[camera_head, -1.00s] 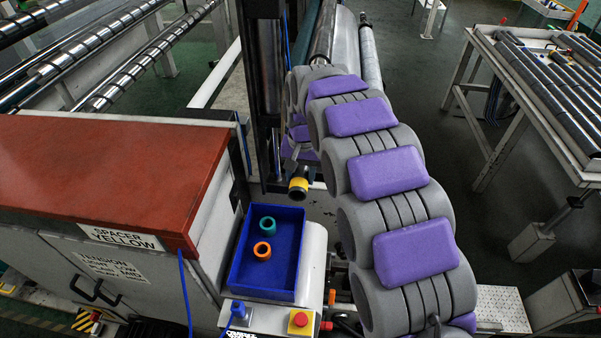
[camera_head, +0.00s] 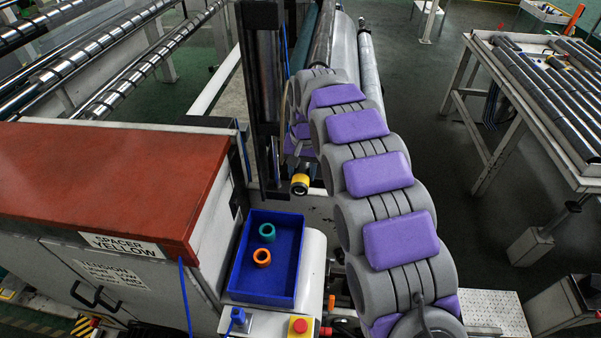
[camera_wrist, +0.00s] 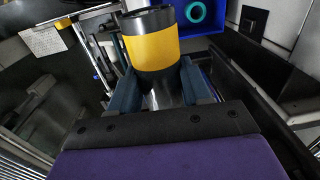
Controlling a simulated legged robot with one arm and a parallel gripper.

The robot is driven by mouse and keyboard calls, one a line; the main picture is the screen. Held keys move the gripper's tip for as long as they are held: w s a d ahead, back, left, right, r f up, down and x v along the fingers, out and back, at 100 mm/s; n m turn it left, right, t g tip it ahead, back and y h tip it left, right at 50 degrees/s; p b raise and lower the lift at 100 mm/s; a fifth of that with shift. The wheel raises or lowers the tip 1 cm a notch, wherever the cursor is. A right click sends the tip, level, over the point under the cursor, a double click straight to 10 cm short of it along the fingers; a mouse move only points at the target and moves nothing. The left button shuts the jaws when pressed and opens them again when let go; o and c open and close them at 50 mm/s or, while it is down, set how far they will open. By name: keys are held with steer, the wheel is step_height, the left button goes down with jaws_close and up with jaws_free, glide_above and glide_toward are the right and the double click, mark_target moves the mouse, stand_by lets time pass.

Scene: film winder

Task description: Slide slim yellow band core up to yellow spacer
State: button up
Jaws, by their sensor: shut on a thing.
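A dark core with a yellow band (camera_head: 301,184) sits beyond the blue tray, beside the black upright, in the head view. In the wrist view the core (camera_wrist: 152,47) fills the upper middle, with a black end, a wide yellow band and black below. My gripper (camera_wrist: 158,88) has its two blue fingers on either side of the core's lower part, shut on it. A grey metal-looking surface shows between the fingers. My arm partly hides the gripper in the head view. I cannot make out a separate yellow spacer.
A blue tray (camera_head: 239,284) holds a teal ring (camera_head: 266,233) and an orange ring (camera_head: 262,257). A sign (camera_head: 122,244) reading "SPACER YELLOW" is on the red-topped cabinet (camera_head: 105,180). A black upright (camera_head: 266,100) stands close to the core. A roller table (camera_head: 480,135) is at right.

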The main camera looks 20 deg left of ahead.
steer(key=shift+w+a+p, duration=0.2)
steer(key=shift+w+p, duration=0.15)
steer(key=shift+w, duration=0.4)
steer(key=shift+w+a+p, duration=0.15)
steer(key=shift+w+p, duration=0.15)
steer(key=shift+w, duration=0.45)
steer(key=o, duration=1.3)
steer(key=shift+w+d+r+b, duration=0.1)
steer(key=shift+r+b, duration=0.65)
steer(key=shift+r, duration=2.9)
